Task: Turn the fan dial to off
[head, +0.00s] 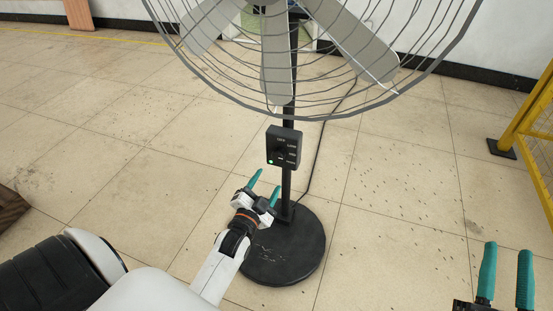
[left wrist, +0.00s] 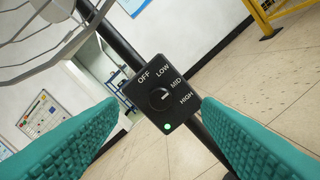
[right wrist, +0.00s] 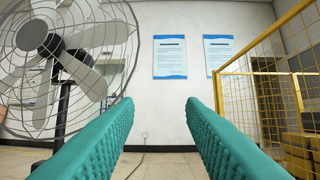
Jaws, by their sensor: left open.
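The fan (head: 277,60) stands on a black pole with a round black base (head: 285,250). Its black control box (head: 284,147) is on the pole below the cage. In the left wrist view the round fan dial (left wrist: 158,98) is surrounded by the labels OFF, LOW, MID and HIGH. Its pale mark points right, near MID and HIGH; I cannot tell exactly which. A green light (left wrist: 168,127) is lit below it. My left gripper (head: 265,186) is open and empty, below and in front of the box, with the box between its fingers in the wrist view. My right gripper (head: 507,256) is open and empty at lower right.
The fan's wire cage overhangs the control box. A dark cable (head: 318,150) runs along the floor behind the pole. A yellow mesh fence (head: 535,110) stands at the right. The tiled floor around the base is clear.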

